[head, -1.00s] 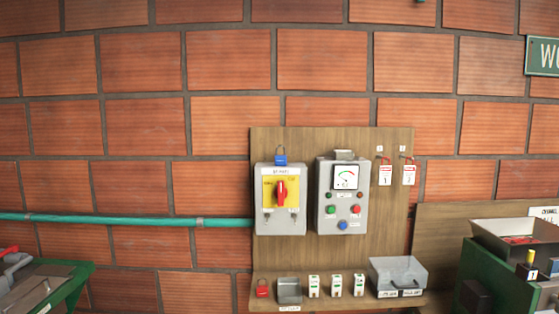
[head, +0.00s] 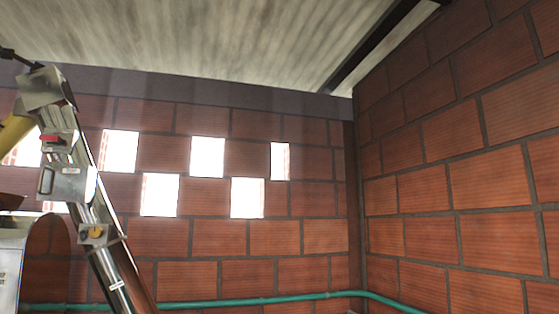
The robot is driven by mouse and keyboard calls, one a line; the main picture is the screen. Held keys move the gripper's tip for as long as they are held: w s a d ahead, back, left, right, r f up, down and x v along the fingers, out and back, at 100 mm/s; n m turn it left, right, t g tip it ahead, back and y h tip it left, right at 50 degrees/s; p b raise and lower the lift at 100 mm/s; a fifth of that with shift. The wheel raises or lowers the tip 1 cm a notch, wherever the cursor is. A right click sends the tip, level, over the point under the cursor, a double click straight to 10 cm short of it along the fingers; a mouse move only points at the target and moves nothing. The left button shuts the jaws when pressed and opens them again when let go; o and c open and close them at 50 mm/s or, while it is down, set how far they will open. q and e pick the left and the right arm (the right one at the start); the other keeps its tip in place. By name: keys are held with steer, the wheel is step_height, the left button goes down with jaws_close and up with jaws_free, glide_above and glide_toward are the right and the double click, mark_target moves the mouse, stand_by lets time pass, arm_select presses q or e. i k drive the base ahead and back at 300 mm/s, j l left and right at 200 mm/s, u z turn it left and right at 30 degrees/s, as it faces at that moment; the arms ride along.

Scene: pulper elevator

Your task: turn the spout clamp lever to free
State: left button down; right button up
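A slanted metal elevator tube (head: 104,236) rises at the left of the head view, with a box-shaped metal head (head: 46,88) at its top. Just below the head, a small red lever (head: 50,139) sits on a metal fitting. It looks like the spout clamp lever, but it is too small to tell its exact setting. A metal cover with a handle (head: 66,183) is below it, and a small yellow-orange knob on a plate (head: 95,235) is lower on the tube. Neither of my grippers shows.
A yellow pipe (head: 15,132) meets the head at the left edge. A green pipe (head: 240,300) runs low along the brick wall. Bright openings pierce the wall; the right side is bare brick.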

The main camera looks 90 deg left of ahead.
mark_target(56, 141)
steer(key=u, duration=4.15)
